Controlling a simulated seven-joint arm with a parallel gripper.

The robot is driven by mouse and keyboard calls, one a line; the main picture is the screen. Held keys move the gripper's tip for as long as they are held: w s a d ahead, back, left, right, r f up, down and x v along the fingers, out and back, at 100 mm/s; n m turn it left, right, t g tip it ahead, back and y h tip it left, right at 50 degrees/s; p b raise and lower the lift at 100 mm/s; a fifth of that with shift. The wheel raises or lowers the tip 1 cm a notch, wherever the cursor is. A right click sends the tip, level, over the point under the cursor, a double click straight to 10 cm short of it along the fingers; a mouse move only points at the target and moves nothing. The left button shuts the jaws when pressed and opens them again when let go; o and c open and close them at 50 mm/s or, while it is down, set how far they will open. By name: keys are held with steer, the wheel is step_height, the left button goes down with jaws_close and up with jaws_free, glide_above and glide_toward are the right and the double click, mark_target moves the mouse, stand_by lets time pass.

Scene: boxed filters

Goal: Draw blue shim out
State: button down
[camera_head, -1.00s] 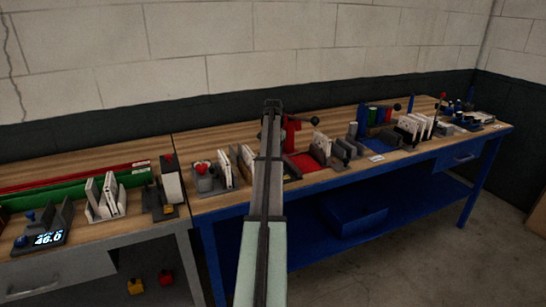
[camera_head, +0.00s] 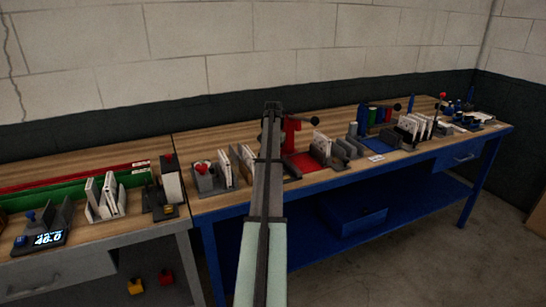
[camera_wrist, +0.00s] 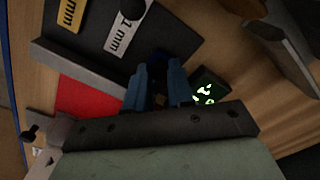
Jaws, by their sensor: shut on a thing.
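In the wrist view my gripper (camera_wrist: 157,92) shows as two blue fingers, close together and shut on a dark, narrow thing. A dark blue end (camera_wrist: 158,60) shows between and beyond the fingertips; I take it for the blue shim, though most of it is hidden. Beside it is a dark block (camera_wrist: 165,28) with a yellow label and a white label, the white one reading 1 mm. In the head view my arm runs up the middle, and I cannot make out the fingers or the shim there.
In the wrist view a small dark display (camera_wrist: 208,90) with green marks sits right of the fingers, and a red patch (camera_wrist: 88,97) lies left. In the head view a red stand (camera_head: 292,130) and grey holders with white boxes (camera_head: 321,143) stand close to my arm.

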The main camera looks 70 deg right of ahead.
stand_by(0.3)
steer(key=shift+w+a, duration=1.55)
steer(key=shift+w, duration=0.05)
steer(key=c, duration=1)
jaws_free()
step_height(320, 180, up, 14)
steer(key=shift+f, duration=0.1)
